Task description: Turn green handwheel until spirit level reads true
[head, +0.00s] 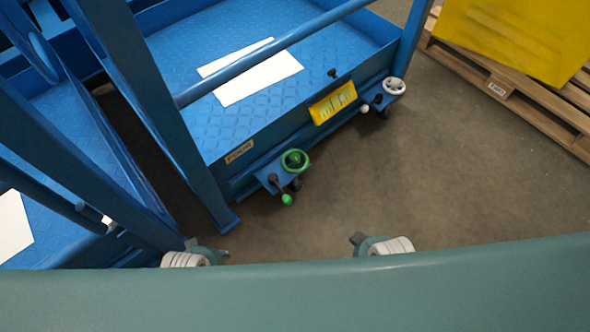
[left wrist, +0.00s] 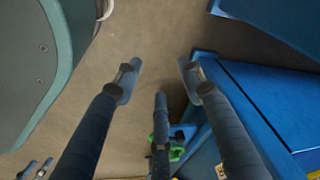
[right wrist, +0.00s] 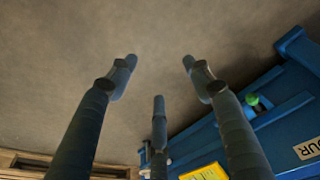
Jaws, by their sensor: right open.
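The green handwheel (head: 295,161) sits on a small blue bracket at the front edge of a blue platform in the head view. A green knob (head: 287,199) hangs just below it. A yellow plate (head: 333,102) with small pale marks, perhaps the spirit level, is on the platform's side; its reading is too small to tell. In the left wrist view my left gripper (left wrist: 160,82) is open and empty, with the green wheel (left wrist: 177,153) partly hidden behind its fingers.
A pale handwheel (head: 394,86) is at the platform's right corner. A blue post (head: 160,110) and rail stand in front of the platform. A wooden pallet (head: 500,85) with a yellow box (head: 520,35) is at the upper right. The brown floor (head: 450,170) between is clear.

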